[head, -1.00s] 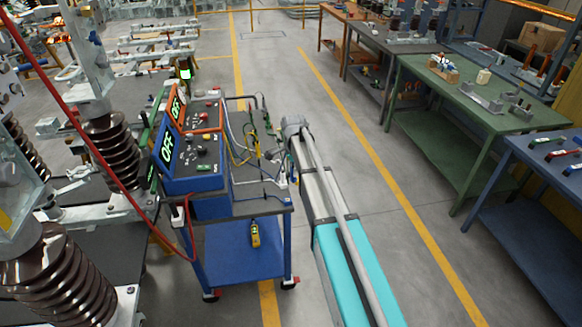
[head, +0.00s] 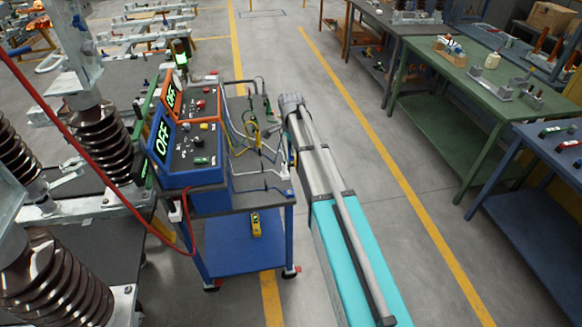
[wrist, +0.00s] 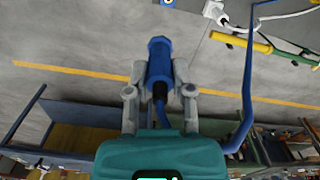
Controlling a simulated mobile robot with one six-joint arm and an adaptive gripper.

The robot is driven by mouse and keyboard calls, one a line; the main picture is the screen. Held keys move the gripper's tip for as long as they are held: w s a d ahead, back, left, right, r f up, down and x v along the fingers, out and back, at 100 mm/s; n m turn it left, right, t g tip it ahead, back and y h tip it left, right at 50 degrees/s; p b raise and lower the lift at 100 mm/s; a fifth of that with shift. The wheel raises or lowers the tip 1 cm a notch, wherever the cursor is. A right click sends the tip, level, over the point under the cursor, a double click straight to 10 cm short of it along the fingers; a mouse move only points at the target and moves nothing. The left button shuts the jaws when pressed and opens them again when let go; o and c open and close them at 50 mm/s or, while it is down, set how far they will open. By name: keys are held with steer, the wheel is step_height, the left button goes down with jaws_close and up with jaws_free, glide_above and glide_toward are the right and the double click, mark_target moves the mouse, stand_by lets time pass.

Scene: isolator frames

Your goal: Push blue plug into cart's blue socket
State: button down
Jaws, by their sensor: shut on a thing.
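The blue plug (wrist: 159,58) is held between the two grey fingers of my gripper (wrist: 162,72) in the wrist view. It points to the top of the picture, and a blue cable runs from it round to the right. A small part of something blue with a pale centre (wrist: 168,2) shows at the top edge, apart from the plug; I cannot tell if it is the socket. In the head view the cart (head: 240,243) stands left of my arm, whose far end is at the cart's right side. The fingers and plug cannot be made out there.
A white plug (wrist: 216,12) and a yellow-green cable (wrist: 255,43) lie at the upper right of the wrist view. A blue control box (head: 190,178) and loose cables sit on the cart. A green bench (head: 480,115) stands right, across a clear floor lane.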

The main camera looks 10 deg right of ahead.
step_height(320, 180, down, 12)
steer(key=w+b, duration=0.2)
steer(key=b, duration=0.9)
steer(key=shift+a+r+b, duration=0.2)
steer(key=shift+r+b, duration=0.05)
steer(key=shift+b, duration=0.05)
steer(key=shift+f+b, duration=2.85)
steer(key=shift+s+f+b, duration=0.1)
steer(key=shift+f+b, duration=1.35)
steer(key=shift+c, duration=2)
jaws_free()
steer(key=shift+r, duration=0.15)
step_height(320, 180, up, 8)
steer(key=p, duration=0.8)
steer(key=shift+r+p, duration=0.2)
steer(key=shift+p, duration=0.2)
